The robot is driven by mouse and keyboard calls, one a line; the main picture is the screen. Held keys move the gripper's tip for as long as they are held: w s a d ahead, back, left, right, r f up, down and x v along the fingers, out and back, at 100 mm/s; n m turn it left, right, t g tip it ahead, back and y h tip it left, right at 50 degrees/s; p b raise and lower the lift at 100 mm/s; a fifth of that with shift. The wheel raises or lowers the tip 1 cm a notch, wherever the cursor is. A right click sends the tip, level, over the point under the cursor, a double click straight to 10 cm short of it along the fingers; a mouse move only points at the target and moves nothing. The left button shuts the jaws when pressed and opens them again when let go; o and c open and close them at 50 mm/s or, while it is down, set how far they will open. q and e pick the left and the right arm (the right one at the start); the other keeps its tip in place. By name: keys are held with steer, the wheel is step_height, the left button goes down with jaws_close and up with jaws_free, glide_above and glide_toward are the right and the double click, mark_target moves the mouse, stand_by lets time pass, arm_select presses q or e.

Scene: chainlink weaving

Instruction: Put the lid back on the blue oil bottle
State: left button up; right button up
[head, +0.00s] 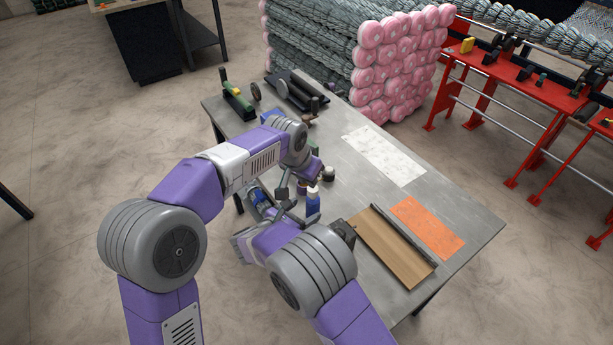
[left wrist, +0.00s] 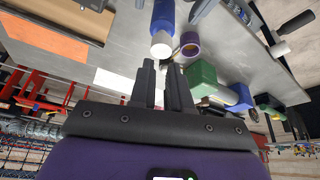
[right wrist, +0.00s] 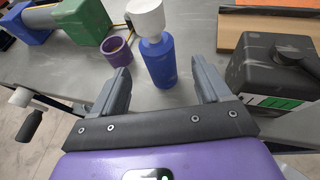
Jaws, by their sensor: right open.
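The blue oil bottle (head: 313,205) stands upright on the grey table, with a white lid (head: 313,189) at its top. In the right wrist view the bottle (right wrist: 159,65) is just beyond my right gripper (right wrist: 163,78), which is open and empty, with its fingers spread to either side. The white lid (right wrist: 146,17) sits over the bottle's neck; I cannot tell whether it is fully seated. In the left wrist view my left gripper (left wrist: 162,66) points at the white lid (left wrist: 161,46). Its fingers are close together with a narrow gap, and nothing clearly shows between them.
A purple cup-like ring (right wrist: 116,51) stands beside the bottle. A green block (right wrist: 85,20) is behind it, and a black canister (right wrist: 270,80) is to the right. A wooden tray (head: 385,245) and an orange sheet (head: 428,227) lie on the table's right side.

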arm_select(q)
steer(key=shift+b+x, duration=0.5)
steer(key=shift+x, duration=1.15)
arm_select(e)
steer(key=shift+f, duration=0.6)
arm_select(q)
steer(key=shift+r, duration=0.1)
arm_select(e)
steer(key=shift+r, duration=0.1)
arm_select(q)
steer(key=shift+p+v, duration=1.6)
steer(key=shift+v, duration=1.3)
arm_select(e)
steer(key=shift+r, duration=1.55)
arm_select(q)
steer(key=shift+r, duration=0.1)
arm_select(e)
steer(key=shift+r, duration=0.1)
